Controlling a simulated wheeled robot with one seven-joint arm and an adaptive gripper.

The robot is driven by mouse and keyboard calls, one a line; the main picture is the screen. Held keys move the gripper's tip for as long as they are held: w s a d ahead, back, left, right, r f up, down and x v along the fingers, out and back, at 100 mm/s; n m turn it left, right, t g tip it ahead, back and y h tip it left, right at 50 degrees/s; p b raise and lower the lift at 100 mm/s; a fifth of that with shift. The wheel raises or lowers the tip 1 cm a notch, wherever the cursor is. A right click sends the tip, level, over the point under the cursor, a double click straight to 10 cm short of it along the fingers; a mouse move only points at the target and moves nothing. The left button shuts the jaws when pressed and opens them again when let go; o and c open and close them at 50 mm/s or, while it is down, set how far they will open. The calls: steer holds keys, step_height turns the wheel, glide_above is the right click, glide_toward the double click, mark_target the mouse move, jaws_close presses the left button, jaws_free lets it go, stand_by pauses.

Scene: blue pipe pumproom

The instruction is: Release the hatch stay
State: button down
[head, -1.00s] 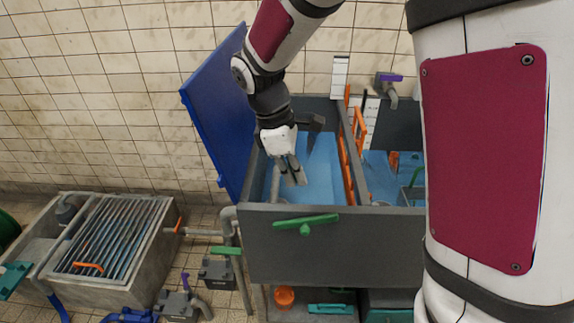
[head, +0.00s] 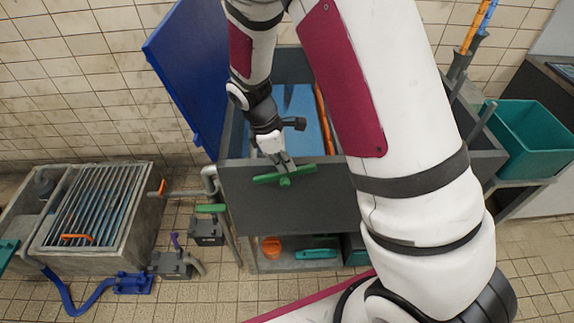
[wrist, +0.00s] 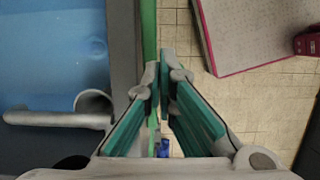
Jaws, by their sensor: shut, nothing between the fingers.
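The blue hatch lid (head: 188,72) stands open, tilted left, at the left side of the grey tank. A long green handle (head: 298,175) lies across the upper front wall of the tank; it shows edge-on as a green strip in the wrist view (wrist: 149,35). My gripper (head: 287,165) is shut and empty, its tips right at the handle's middle; I cannot tell whether they touch it. In the wrist view the fingers (wrist: 160,72) meet beside the green strip. A grey rod with a round end (wrist: 60,118) shows inside the tank. I cannot tell which part is the stay.
The grey tank front (head: 285,212) is below my gripper, with a shelf holding an orange pot (head: 271,247) beneath. A grated basin (head: 95,210) stands left. A teal bin (head: 528,140) stands right.

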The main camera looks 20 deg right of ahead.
mark_target(293, 174)
steer(key=shift+s+d+f, duration=0.1)
steer(key=shift+d+f, duration=0.05)
steer(key=shift+f, duration=0.45)
steer(key=shift+s+d+f+y, duration=0.15)
steer(key=shift+d+f+y, duration=0.2)
steer(key=shift+f, duration=0.35)
steer(key=shift+s+d+f+y, duration=0.15)
steer(key=shift+d+f+y, duration=0.1)
steer(key=shift+d+f, duration=0.35)
steer(key=shift+a+f, duration=0.1)
steer(key=shift+f, duration=0.05)
